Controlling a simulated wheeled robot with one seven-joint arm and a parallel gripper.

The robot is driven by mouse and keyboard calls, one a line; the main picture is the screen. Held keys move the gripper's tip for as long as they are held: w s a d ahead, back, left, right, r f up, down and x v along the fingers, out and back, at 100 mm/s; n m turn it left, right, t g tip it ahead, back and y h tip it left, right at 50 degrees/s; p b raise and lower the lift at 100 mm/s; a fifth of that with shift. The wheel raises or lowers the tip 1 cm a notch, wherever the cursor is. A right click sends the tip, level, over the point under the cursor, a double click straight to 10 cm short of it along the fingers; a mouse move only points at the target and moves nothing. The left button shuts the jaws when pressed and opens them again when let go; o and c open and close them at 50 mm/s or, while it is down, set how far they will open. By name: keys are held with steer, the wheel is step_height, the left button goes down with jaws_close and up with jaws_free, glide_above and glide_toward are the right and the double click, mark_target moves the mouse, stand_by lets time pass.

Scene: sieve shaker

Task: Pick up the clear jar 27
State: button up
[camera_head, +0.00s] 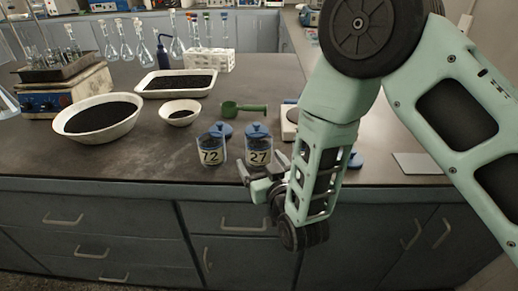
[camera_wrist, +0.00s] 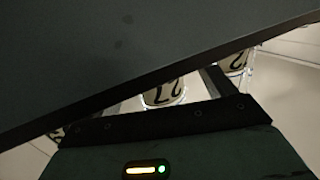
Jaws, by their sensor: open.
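The clear jar 27 (camera_head: 258,156) stands upright on the dark bench near its front edge, with a blue lid and a label reading 27. Jar 72 (camera_head: 211,156), of the same kind, stands just left of it. My gripper (camera_head: 246,173) is open, at the front edge of the bench, just below and in front of jar 27 in the head view. I see nothing between its fingers. In the wrist view the label of jar 27 (camera_wrist: 163,92) shows upside down past the gripper, and part of jar 72 (camera_wrist: 235,62) shows at right. A dark surface covers much of that view.
A green scoop (camera_head: 243,108) lies behind the jars. A small bowl (camera_head: 180,113), a large bowl (camera_head: 98,131) and a tray (camera_head: 176,95) of dark grains stand at left and behind. A pale grey plate (camera_head: 412,165) lies at right. The bench front left of jar 72 is clear.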

steer(key=w, duration=0.3)
steer(key=w+a+r+p, duration=0.1)
steer(key=shift+w, duration=0.3)
steer(key=shift+w+a+f, duration=0.1)
steer(key=shift+w+a, duration=0.1)
steer(key=shift+w, duration=0.2)
steer(key=c, duration=1.2)
